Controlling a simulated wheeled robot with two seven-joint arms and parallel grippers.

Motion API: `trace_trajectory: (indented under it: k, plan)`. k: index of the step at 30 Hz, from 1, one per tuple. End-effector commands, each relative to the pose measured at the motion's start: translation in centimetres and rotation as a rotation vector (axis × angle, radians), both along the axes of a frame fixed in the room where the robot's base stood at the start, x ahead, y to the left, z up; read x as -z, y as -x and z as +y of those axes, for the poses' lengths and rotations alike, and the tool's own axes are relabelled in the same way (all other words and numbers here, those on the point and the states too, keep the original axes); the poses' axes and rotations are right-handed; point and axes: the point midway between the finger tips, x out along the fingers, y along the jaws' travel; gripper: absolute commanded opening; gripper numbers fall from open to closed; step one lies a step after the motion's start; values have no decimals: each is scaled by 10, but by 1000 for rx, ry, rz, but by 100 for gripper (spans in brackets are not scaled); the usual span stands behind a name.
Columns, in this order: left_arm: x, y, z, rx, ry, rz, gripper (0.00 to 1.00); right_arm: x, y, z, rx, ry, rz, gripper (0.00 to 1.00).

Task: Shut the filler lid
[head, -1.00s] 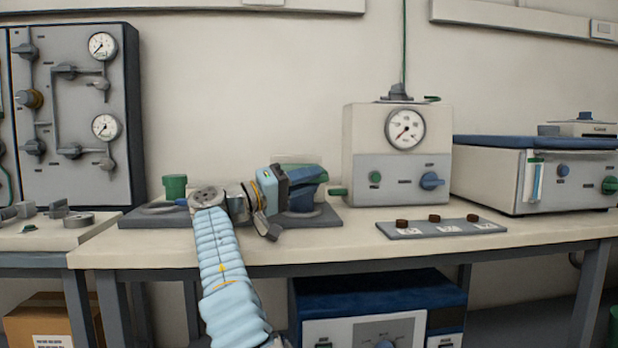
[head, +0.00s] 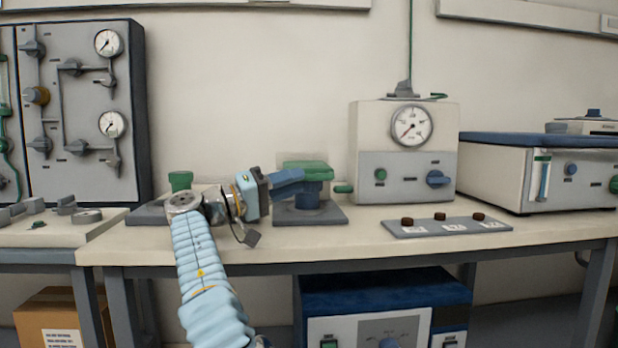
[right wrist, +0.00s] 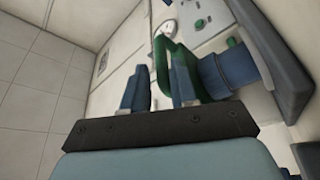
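The filler is a short blue neck (head: 307,196) on a grey base plate (head: 325,216), at the middle of the bench in the head view. A flat green lid (head: 312,168) lies across the top of the neck and looks about level; I cannot tell whether it is fully seated. My right gripper (head: 298,178) is just left of the neck at lid height, its blue fingers pointing right. In the right wrist view the fingers (right wrist: 160,85) stand apart with a gap, and the green lid shows beyond and beside them. Contact is unclear. My left gripper is out of view.
A gauge box (head: 405,150) stands close behind and right of the filler. A grey strip (head: 445,229) with three dark knobs lies on the bench (head: 370,240). A green cup-like part (head: 180,181) stands left of my right wrist. Bench front is clear.

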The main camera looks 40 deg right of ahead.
Motion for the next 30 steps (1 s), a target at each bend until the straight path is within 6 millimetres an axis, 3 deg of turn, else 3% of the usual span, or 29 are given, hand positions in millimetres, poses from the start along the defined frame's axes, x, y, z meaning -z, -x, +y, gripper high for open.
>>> trace_trajectory:
  k: [6,12,30]
  plan:
    - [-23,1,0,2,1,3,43,-6,-9,51,-2,1,1,27]
    - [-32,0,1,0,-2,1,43,-3,-13,77,1,2,0,27]
    - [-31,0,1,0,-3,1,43,-1,-14,81,1,1,-1,27]
